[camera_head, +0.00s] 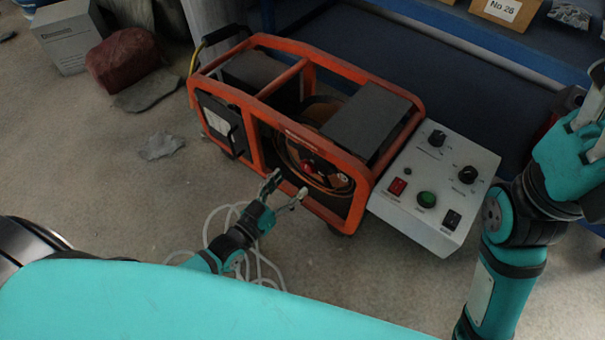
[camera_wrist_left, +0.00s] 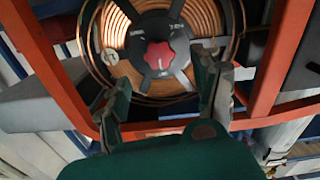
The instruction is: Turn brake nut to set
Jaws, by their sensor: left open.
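The brake nut is a red star-shaped knob (camera_wrist_left: 160,55) on a dark round hub with small white marks, in the middle of a copper wire spool (camera_wrist_left: 206,20). In the head view the spool (camera_head: 318,112) sits inside an orange frame (camera_head: 272,140), with red (camera_head: 307,166) showing near its middle. My left gripper (camera_head: 287,187) is open in front of the frame's near side. In the left wrist view its fingers (camera_wrist_left: 165,78) stand apart below and on either side of the knob, with nothing between them. My right gripper (camera_head: 588,122) is at the right edge, partly cut off.
A grey control box (camera_head: 435,185) with knobs and buttons adjoins the frame's right side. White cable (camera_head: 225,215) lies on the floor by my left arm. A blue shelf (camera_head: 465,45) stands behind. A red bag (camera_head: 125,60) and a carton (camera_head: 70,35) are at the back left.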

